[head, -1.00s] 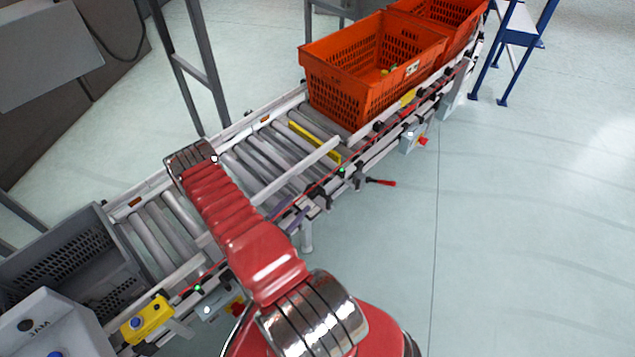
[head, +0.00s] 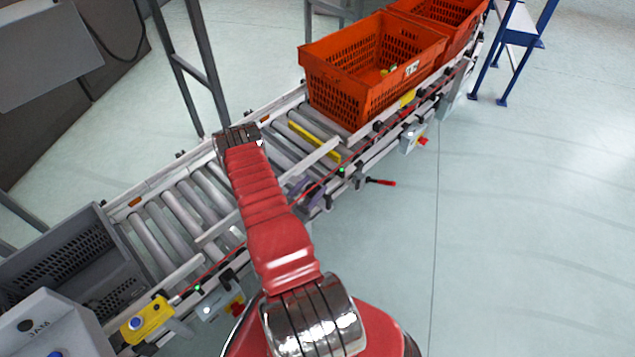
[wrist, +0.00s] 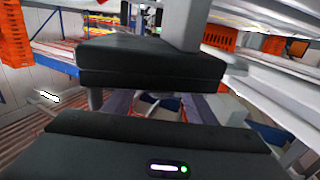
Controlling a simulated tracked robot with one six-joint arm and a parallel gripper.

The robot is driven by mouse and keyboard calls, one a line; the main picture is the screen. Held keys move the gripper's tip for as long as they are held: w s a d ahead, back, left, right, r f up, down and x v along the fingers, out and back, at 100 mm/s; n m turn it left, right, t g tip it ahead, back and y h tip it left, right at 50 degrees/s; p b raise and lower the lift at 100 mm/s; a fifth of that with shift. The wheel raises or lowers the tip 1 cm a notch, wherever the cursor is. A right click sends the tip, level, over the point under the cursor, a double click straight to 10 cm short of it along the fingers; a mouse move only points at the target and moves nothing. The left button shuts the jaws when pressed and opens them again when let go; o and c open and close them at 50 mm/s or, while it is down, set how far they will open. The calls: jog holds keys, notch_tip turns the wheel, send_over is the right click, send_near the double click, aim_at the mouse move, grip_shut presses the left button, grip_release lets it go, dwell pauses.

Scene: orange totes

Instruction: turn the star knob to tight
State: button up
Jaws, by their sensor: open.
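In the wrist view the two dark jaw pads of my gripper (wrist: 152,98) are apart, with nothing held between them. In the head view my red arm reaches over the conveyor, and the gripper itself is mostly hidden behind it. Small black knobs (head: 378,126) sit along the near side rail of the conveyor. They are too small to tell which is the star knob or how far it is turned. I cannot make out a star knob in the wrist view.
The roller conveyor (head: 183,218) runs diagonally, with an orange tote (head: 340,92) on it and another behind. A grey crate (head: 118,240) stands at lower left. A red-handled lever (head: 381,182) sticks out from the near side.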

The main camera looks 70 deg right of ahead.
aim_at(318, 185)
jog(key=shift+x, duration=1.65)
jog(key=shift+c, duration=0.4)
jog(key=c, duration=1)
jog(key=shift+o, duration=0.2)
jog(key=shift+g, duration=0.3)
jog(key=shift+s+a+m+g+y, duration=0.1)
jog(key=shift+s+m+g+y, duration=0.25)
jog(key=shift+m+g, duration=0.55)
jog(key=shift+s+a+m+g+y, duration=0.15)
jog(key=shift+m+g+y, duration=0.5)
jog(key=shift+g, duration=0.45)
jog(key=shift+s+a+m+g+y, duration=0.1)
jog(key=shift+s+m+g+y, duration=0.25)
jog(key=shift+m+g, duration=0.55)
jog(key=shift+w, duration=0.1)
